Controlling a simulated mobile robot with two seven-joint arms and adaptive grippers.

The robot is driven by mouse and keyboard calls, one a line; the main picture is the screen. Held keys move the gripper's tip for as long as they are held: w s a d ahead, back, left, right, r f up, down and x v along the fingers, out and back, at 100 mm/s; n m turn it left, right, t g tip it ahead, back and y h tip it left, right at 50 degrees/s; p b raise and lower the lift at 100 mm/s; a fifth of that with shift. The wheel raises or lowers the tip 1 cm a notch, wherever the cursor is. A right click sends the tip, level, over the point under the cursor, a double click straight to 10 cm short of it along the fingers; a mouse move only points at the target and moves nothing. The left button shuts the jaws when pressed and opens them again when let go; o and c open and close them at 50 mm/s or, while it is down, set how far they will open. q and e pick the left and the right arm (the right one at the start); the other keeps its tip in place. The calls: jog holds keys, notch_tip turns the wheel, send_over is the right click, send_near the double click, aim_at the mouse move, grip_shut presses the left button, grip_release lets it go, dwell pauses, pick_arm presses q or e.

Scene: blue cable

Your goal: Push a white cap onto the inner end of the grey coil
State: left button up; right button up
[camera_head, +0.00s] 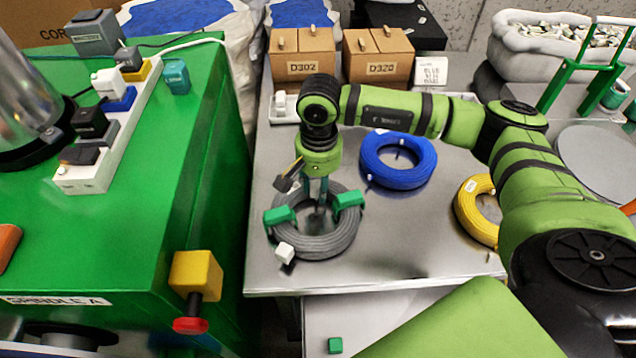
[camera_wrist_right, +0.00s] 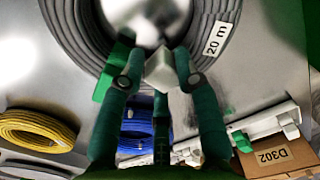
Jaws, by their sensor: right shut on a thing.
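The grey coil (camera_head: 330,243) lies on the metal table, with two green clips (camera_head: 280,215) over its ring. It also fills the top of the right wrist view (camera_wrist_right: 75,30), where a "20 m" label (camera_wrist_right: 216,38) shows on it. My right gripper (camera_head: 320,198) points down over the coil's middle. In the right wrist view my right gripper (camera_wrist_right: 160,75) is shut on a small white cap (camera_wrist_right: 161,70). The coil's inner end is not clear to see. A small white piece (camera_head: 285,252) sits at the coil's front left edge. My left gripper is not in view.
A blue coil (camera_head: 400,178) and a yellow coil (camera_head: 470,212) lie to the right. A white holder (camera_head: 284,108) and boxes marked D302 (camera_head: 302,68) and D320 (camera_head: 377,70) stand behind. A green machine (camera_head: 215,150) borders the left. The front right tabletop is clear.

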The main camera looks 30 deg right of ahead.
pick_arm(q)
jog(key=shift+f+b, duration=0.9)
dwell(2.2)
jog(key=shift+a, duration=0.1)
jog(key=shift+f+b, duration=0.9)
jog(key=shift+b, duration=0.05)
dwell(2.8)
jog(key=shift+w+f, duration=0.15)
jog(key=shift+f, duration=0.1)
dwell(0.8)
